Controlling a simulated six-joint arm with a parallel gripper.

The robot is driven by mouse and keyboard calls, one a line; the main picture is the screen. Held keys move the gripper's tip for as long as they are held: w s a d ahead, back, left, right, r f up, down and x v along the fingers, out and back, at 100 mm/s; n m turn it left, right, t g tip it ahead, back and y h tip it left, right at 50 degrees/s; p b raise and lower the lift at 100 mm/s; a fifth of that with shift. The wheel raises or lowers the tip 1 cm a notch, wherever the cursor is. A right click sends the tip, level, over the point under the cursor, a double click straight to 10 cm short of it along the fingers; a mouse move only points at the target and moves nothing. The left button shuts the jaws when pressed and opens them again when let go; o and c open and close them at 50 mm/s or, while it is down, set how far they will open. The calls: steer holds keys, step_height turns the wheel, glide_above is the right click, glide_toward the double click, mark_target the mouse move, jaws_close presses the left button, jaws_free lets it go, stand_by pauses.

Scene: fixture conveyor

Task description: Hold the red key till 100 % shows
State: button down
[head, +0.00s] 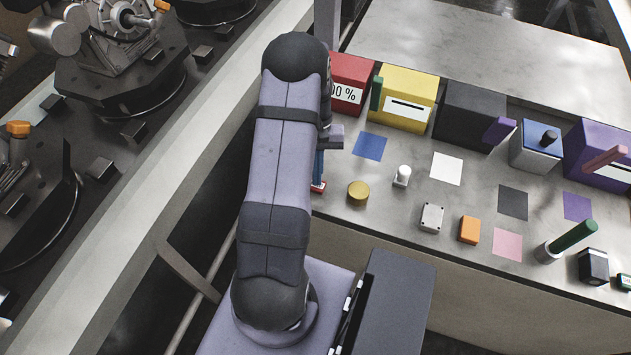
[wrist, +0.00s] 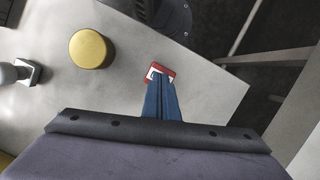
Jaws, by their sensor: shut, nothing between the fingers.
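The red key (head: 318,187) is small, with a white part, near the left end of the bench. In the wrist view, the red key (wrist: 165,68) shows just past my fingertips. My gripper (head: 319,178) is shut and empty, its blue fingers pointing down at the key. In the wrist view the fingertips (wrist: 157,79) overlap the key and hide part of it; I cannot tell how far it is pressed. The red box (head: 352,72) behind has a white display (head: 346,94) reading "00 %", its left end hidden by my arm.
A brass knob (head: 358,193) and a white knob (head: 402,176) stand right of the key. A yellow box (head: 408,82), a black box (head: 470,112) and others line the back. Coloured squares and small blocks lie farther right.

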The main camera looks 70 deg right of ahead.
steer(key=shift+r, duration=0.1)
steer(key=shift+r+p, duration=2.45)
steer(key=shift+r, duration=0.5)
